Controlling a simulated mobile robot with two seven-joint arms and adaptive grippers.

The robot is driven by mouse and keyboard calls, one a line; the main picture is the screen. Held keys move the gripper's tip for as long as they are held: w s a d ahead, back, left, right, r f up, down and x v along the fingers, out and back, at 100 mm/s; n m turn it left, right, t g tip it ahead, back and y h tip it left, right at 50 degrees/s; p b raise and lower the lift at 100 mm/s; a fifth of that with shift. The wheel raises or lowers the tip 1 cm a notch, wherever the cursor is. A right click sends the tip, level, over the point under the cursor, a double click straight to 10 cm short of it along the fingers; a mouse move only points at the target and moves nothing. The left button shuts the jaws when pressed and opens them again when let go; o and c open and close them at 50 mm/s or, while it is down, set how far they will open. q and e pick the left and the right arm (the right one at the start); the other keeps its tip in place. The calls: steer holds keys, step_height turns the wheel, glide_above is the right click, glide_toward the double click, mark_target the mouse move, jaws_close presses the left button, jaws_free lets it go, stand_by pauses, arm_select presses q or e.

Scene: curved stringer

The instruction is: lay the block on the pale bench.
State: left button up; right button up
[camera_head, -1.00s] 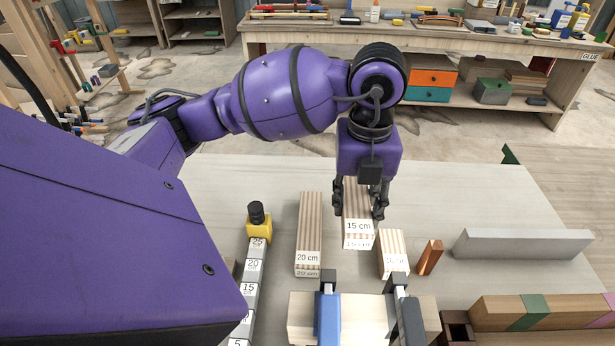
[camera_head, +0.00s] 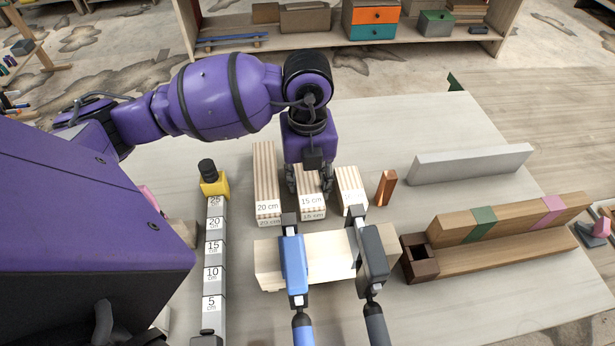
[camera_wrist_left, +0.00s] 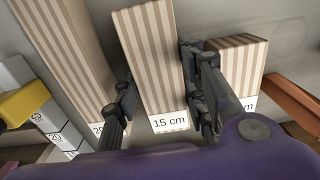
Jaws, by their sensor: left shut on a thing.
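The striped 15 cm block (camera_head: 312,201) is between the fingers of my left gripper (camera_head: 309,185), which is shut on it. Its labelled end faces the near side of the pale bench (camera_head: 390,125). The wrist view shows the same block (camera_wrist_left: 150,60) with a finger along each side. The striped 20 cm block (camera_head: 266,180) lies to its left, and a shorter striped block (camera_head: 351,188) is close on its right. I cannot tell whether the held block touches the bench. My right gripper is not in view.
A ruler (camera_head: 214,247) with a yellow stop is at left. Blue (camera_head: 293,265) and dark (camera_head: 373,260) clamps grip a pale wood piece (camera_head: 330,258) in front. A copper-coloured piece (camera_head: 386,188), grey bar (camera_head: 470,165) and wooden stringer (camera_head: 515,225) are at right.

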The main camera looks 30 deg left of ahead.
mark_target(307, 179)
arm_select(q)
steer(key=o, duration=0.8)
steer(key=shift+f, duration=0.2)
steer(key=o, duration=0.5)
steer(key=shift+c, duration=0.2)
steer(key=shift+r, duration=0.1)
step_height(307, 179, up, 12)
steer(key=shift+r, duration=0.15)
